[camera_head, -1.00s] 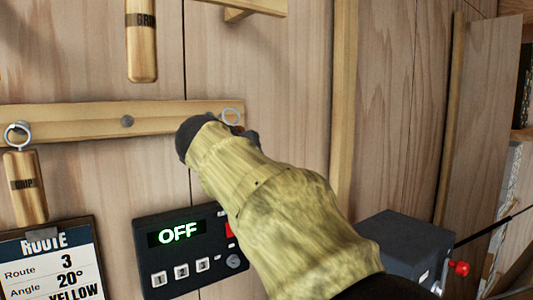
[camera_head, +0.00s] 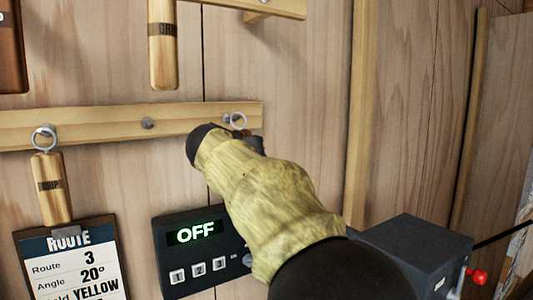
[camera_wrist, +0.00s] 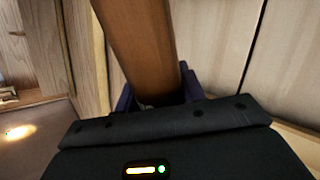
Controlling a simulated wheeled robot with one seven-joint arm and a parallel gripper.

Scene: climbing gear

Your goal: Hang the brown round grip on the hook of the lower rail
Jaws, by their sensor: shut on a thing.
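My gripper (camera_head: 246,141) is at the right end of the lower rail (camera_head: 85,122), seen mostly from behind. In the wrist view its jaws (camera_wrist: 158,96) are shut on the brown round grip (camera_wrist: 140,45). The grip's body is mostly hidden by my arm in the head view. A metal ring (camera_head: 235,119) shows just above the gripper, in front of the rail's right end. A small grey piece shows beside the ring; I cannot tell whether the ring is around a hook. A bare grey peg (camera_head: 147,123) is mid-rail.
A light wooden grip (camera_head: 50,188) hangs by its ring at the rail's left. Another grip (camera_head: 162,45) hangs above. Below are a route board (camera_head: 70,262) and a control box (camera_head: 192,262) reading OFF. A dark box (camera_head: 415,250) stands at the right.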

